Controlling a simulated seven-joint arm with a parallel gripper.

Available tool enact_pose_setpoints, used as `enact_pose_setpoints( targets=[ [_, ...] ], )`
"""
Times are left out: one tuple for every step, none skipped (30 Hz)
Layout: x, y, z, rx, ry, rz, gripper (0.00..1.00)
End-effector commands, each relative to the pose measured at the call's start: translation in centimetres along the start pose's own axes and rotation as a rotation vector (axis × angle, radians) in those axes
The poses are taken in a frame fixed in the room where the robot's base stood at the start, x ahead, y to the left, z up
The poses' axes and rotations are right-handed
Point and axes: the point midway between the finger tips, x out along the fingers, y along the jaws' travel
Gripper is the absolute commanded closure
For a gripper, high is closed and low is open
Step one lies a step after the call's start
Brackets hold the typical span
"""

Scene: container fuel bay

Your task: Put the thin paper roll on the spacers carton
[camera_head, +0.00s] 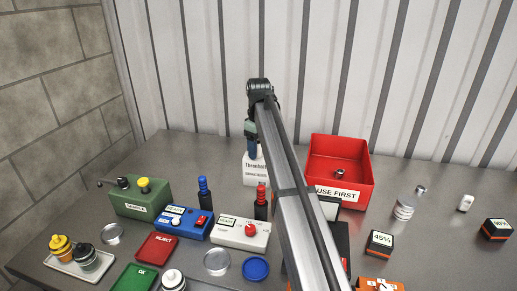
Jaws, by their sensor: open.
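I cannot pick out the thin paper roll with certainty. No label reading "spacers" is legible, so I cannot tell which box is the spacers carton. A white carton (256,171) with a label that looks like "Threshold" stands at the back middle. My gripper (251,153) is open and points down above or just behind this carton's top; the exact gap is unclear. My arm runs across the middle and covers part of the table. A small white upright object (465,203) stands at the right, with a dark mark on it.
A red bin (363,190) labelled "USE FIRST" holds a small metallic item. A green box (140,199), blue box (183,225) and white box (240,234) stand left. The back wall is corrugated.

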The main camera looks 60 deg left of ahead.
Motion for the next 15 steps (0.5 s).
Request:
enact_pose_setpoints(
  targets=[
    [-0.6,0.1,-0.1,0.0,0.001,0.001,0.39],
    [-0.9,0.1,-0.1,0.0,0.001,0.001,0.39],
    [-1.6,0.1,-0.1,0.0,0.002,0.001,0.39],
    [-2.0,0.1,-0.1,0.0,0.001,0.001,0.39],
    [-2.6,0.1,-0.1,0.0,0.001,0.001,0.39],
    [-3.3,0.1,-0.1,0.0,0.001,0.001,0.39],
    [-3.8,0.1,-0.1,0.0,0.001,0.001,0.39],
    [-4.5,0.1,-0.1,0.0,0.002,0.002,0.39],
    [-5.3,0.1,-0.1,0.0,0.002,0.002,0.39],
    [-5.8,0.1,-0.1,0.0,0.001,0.001,0.39],
    [-6.4,0.1,-0.1,0.0,0.001,0.001,0.39],
    [-7.1,0.1,-0.1,0.0,0.001,0.001,0.39],
    [-7.6,0.1,-0.1,0.0,0.001,0.001,0.39],
    [-8.2,0.1,-0.1,0.0,0.002,0.001,0.39],
    [-8.8,0.1,-0.1,0.0,0.001,0.001,0.39]
  ],
)
